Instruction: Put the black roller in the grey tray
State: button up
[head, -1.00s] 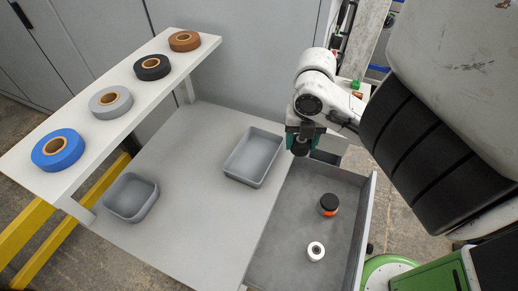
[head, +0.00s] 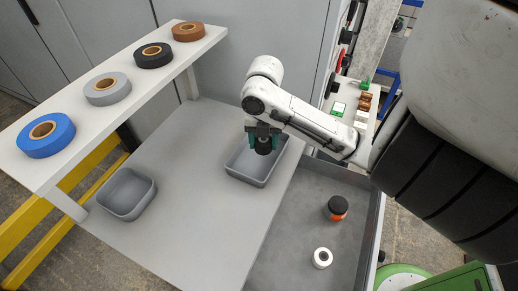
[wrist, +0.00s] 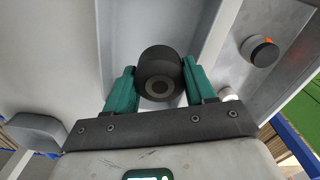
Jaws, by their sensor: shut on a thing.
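My gripper (head: 264,140) is shut on the black roller (head: 263,147), which hangs below the fingers. In the wrist view the roller (wrist: 160,72) sits between the two green fingers, its round end with a ring facing the camera. The gripper and roller are over the rectangular grey tray (head: 246,177) on the grey table, and hide part of its inside. The roller appears above the tray; its exact height is hard to tell. A second, rounder grey tray (head: 122,212) stands empty at the left of the table.
A deep grey bin (head: 300,235) at the right holds a black-and-orange roller (head: 337,207) and a white roller (head: 322,258). A raised white shelf (head: 100,125) at the left carries several tape rolls. The table's middle (head: 195,190) is clear.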

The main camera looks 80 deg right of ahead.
aim_at(259, 150)
jog(key=shift+w+d+f, duration=0.15)
jog(key=shift+w+f, duration=0.3)
jog(key=shift+f, duration=0.15)
jog(key=shift+w+d+f+p, duration=0.1)
jog(key=shift+w+f+p, duration=0.05)
jog(key=shift+f, duration=0.75)
jog(key=shift+w+f+p, duration=0.1)
jog(key=shift+f+p, duration=0.05)
jog(key=shift+f, duration=0.75)
jog(key=shift+f, duration=0.1)
jog(key=o, duration=1.1)
notch_tip(259, 150, up, 12)
jog(key=shift+r+p, duration=0.15)
jog(key=shift+p, duration=0.4)
